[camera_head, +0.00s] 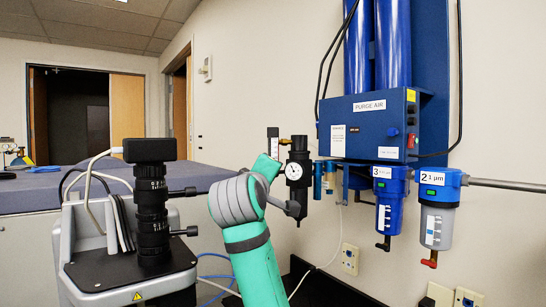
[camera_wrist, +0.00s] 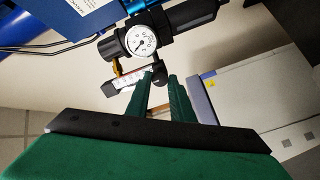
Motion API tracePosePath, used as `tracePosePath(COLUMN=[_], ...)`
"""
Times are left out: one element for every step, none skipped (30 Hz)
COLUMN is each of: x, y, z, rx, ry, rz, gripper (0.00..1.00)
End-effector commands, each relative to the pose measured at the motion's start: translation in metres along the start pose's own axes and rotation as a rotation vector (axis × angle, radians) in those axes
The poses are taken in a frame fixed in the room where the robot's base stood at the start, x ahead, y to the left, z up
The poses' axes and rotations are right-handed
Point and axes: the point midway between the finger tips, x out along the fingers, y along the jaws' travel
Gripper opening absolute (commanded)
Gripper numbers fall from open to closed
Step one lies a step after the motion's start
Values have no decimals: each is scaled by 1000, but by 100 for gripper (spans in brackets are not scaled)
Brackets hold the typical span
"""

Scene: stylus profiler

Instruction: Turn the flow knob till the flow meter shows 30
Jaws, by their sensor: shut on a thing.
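The flow meter (camera_head: 273,142) is a small upright clear tube with a scale, left of the black regulator. It shows in the wrist view (camera_wrist: 127,80) just left of my fingertips, with red marks on its scale; the reading is too small to make out. In the head view my arm and wrist cover the knob and most of the gripper.
The black regulator (camera_head: 298,160) with a round white gauge (camera_wrist: 141,38) is close beside my fingers. The blue purge air box (camera_head: 368,125) and filters (camera_head: 437,215) are at right. A black microscope-like instrument (camera_head: 151,205) stands left of my arm.

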Motion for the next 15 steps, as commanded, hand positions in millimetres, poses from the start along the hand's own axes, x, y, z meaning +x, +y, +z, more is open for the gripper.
tracePosePath(x=[0,0,0,0,0,0,0,0,0,0,0,0,0,1,0], y=[0,0,0,0,0,0,0,1,1,2,2,2,2,2,2], z=[0,0,0,0,0,0,0,0,1,1,1,2,2,2,2], rx=[0,0,0,0,-2,-12,-29,-54,-101,-145,-194,-261,-310,-359,-424], ry=[0,0,0,0,-1,-1,-1,-1,-2,-3,-2,-4,-4,-4,-5], rz=[-1,-1,-1,-1,-1,0,1,1,2,3,3,3,3,2,4], gripper=[0,0,0,0,0,0,0,0,0,0,0,0,0,0,0])
